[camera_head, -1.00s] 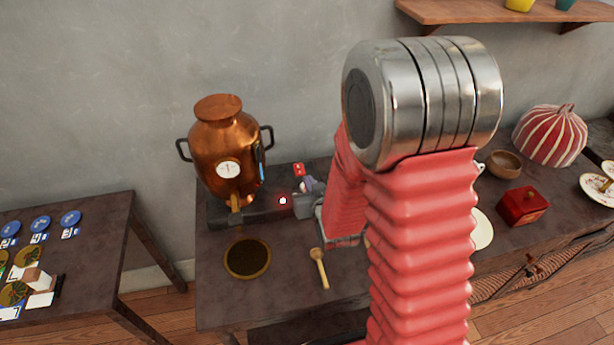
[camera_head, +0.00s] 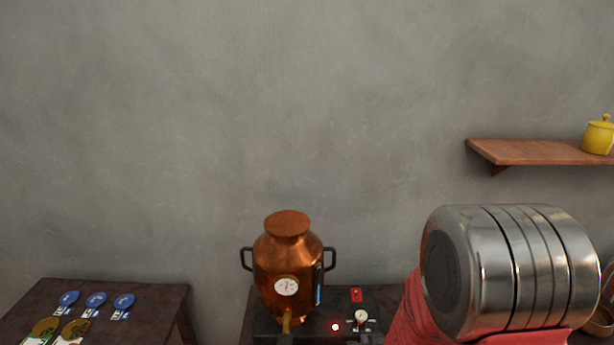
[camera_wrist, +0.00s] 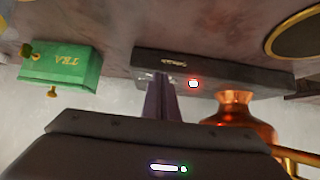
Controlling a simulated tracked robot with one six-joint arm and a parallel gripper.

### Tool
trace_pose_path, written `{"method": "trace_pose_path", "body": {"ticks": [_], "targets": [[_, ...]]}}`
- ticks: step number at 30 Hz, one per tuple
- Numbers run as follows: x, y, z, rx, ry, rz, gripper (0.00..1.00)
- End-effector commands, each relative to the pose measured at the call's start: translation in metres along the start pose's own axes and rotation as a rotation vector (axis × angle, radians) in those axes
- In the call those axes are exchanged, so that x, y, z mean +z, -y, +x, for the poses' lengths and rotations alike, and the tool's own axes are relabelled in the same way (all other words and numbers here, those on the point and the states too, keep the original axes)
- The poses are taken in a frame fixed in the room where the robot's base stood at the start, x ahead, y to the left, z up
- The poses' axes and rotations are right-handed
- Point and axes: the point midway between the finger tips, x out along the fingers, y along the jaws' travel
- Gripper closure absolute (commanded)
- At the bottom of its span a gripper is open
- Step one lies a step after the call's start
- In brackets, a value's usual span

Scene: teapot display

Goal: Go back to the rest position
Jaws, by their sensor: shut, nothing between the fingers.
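My gripper (camera_wrist: 161,88) shows in the wrist view as two dark fingers close together at the centre, shut and empty. They reach toward a dark base unit (camera_wrist: 215,76) with a lit red light. How far apart they are is hard to tell. In the head view my silver arm joint with its red sleeve stands at the lower right, and my gripper is hidden. A copper urn (camera_head: 288,262) with a dial and two black handles stands left of that joint. It also shows in the wrist view (camera_wrist: 240,112).
A green box (camera_wrist: 62,66) with a brass knob appears at the left of the wrist view. A dark table (camera_head: 150,298) with blue discs (camera_head: 96,299) stands at left. A wooden shelf (camera_head: 540,152) holds a yellow pot (camera_head: 597,136). The wall above the urn is bare.

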Motion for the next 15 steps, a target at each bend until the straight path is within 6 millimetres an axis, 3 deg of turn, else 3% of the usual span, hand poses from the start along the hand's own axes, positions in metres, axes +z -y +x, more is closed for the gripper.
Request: {"method": "trace_pose_path", "body": {"ticks": [6, 15], "targets": [[0.034, 0.0, -0.013, 0.001, 0.189, 0.0, 1.0], [0.049, 0.0, -0.054, 0.002, 0.386, 0.0, 1.0]]}}
